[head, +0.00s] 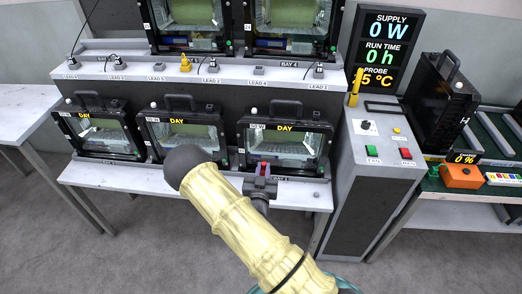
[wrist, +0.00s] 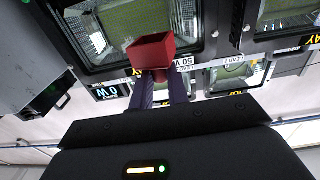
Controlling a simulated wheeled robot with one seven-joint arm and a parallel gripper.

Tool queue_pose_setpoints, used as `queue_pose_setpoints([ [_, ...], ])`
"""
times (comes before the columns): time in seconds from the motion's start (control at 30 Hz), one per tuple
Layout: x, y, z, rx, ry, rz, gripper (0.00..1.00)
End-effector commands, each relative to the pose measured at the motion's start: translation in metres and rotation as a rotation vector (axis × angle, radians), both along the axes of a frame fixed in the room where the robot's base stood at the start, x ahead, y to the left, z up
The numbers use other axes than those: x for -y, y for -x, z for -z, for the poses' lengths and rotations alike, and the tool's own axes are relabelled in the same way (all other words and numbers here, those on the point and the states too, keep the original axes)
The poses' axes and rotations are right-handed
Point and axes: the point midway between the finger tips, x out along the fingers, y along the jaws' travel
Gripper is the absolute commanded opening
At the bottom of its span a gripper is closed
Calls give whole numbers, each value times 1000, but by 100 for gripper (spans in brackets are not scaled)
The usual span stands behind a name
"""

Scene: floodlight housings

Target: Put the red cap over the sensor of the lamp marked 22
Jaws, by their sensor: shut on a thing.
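My gripper (head: 261,184) is in front of the lower right lamp (head: 290,140) in the head view. It is shut on the red cap (head: 263,168), which shows as a small red patch there. In the wrist view the red cap (wrist: 150,50) is a flared, box-like piece between my fingertips (wrist: 158,78), in front of a lamp face. Two other lower lamps stand to the left, the middle one (head: 186,137) and the left one (head: 101,133). The lamp numbers are too small to read, so I cannot tell which is marked 22.
Two more lamps (head: 290,22) stand on the upper shelf, above a ledge (head: 140,72) with several lead plugs. A grey control pedestal (head: 372,185) with a yellow probe (head: 355,88) stands right of the lamps. A green bench with an orange box (head: 462,176) is farther right.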

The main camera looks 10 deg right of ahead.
Motion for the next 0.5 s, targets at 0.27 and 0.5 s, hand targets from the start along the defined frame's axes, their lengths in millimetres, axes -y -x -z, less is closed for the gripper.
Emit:
queue_pose_setpoints([
  [0.27,6,39,60,-7,9,-156,0],
  [0.5,11,70,96,-12,1,-289,0],
])
